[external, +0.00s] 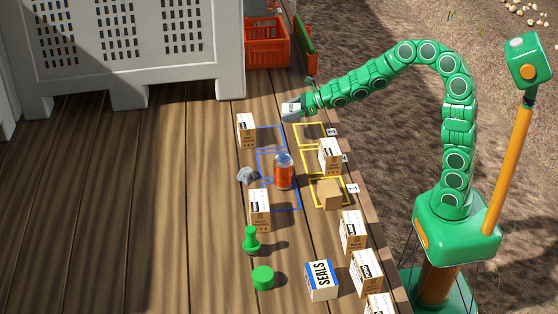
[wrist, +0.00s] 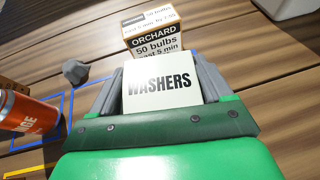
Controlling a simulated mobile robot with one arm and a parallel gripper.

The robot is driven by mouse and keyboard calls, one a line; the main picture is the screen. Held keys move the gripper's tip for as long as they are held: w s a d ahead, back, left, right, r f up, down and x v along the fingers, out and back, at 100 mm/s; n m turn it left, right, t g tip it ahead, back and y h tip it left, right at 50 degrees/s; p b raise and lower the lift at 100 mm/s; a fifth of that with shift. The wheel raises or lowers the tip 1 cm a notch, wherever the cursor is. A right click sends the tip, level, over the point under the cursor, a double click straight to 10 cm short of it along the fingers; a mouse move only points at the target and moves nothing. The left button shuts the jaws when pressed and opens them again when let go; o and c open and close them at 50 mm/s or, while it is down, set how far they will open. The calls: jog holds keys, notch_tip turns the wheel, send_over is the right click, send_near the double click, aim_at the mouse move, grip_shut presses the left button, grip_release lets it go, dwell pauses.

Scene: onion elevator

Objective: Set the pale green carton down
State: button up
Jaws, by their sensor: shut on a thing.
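The pale green carton, marked WASHERS, (wrist: 160,92) fills the space between my two grey fingers in the wrist view. It looks very pale, nearly white, there. My gripper (external: 293,107) is shut on it, at the far end of the marked squares in the external view. The carton (external: 290,114) shows small and partly hidden there. Its height above the planks is hard to tell. The far yellow square (external: 311,125), by the 3 tag, is empty.
An ORCHARD box (wrist: 153,38) stands just beyond the carton. An orange can (external: 283,172) stands by the blue squares, with a grey stone (external: 247,175) left of it. Boxes occupy the other yellow squares. Several boxes line the near right edge. The left planks are clear.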

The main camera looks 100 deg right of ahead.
jog(key=w+a+r+n+y, duration=0.1)
jog(key=w+a+r, duration=0.1)
jog(key=w+a, duration=0.95)
jog(key=w+a+r+n+y, duration=0.1)
jog(key=w+a+r, duration=0.1)
jog(key=w+a, duration=0.95)
jog(key=s+d+n+y, duration=0.4)
jog(key=s+d+y, duration=0.15)
jog(key=s, duration=0.65)
jog(key=s+n+g+y, duration=0.3)
jog(key=s+n+y, duration=0.15)
jog(key=s, duration=1.25)
jog(key=shift+n, duration=0.25)
jog(key=w+d+f, duration=0.1)
jog(key=w+f, duration=0.2)
jog(key=w+d+f, duration=0.1)
jog(key=w+f, duration=0.1)
jog(key=w, duration=0.2)
jog(key=w+d+f, duration=0.1)
jog(key=w+f, duration=0.2)
jog(key=w, duration=0.1)
jog(key=shift+w+d+f, duration=0.1)
jog(key=shift+w+f, duration=0.1)
jog(key=shift+f, duration=0.15)
jog(key=shift+w+d+f, duration=0.15)
jog(key=shift+w+f, duration=0.5)
jog(key=shift+f, duration=1.65)
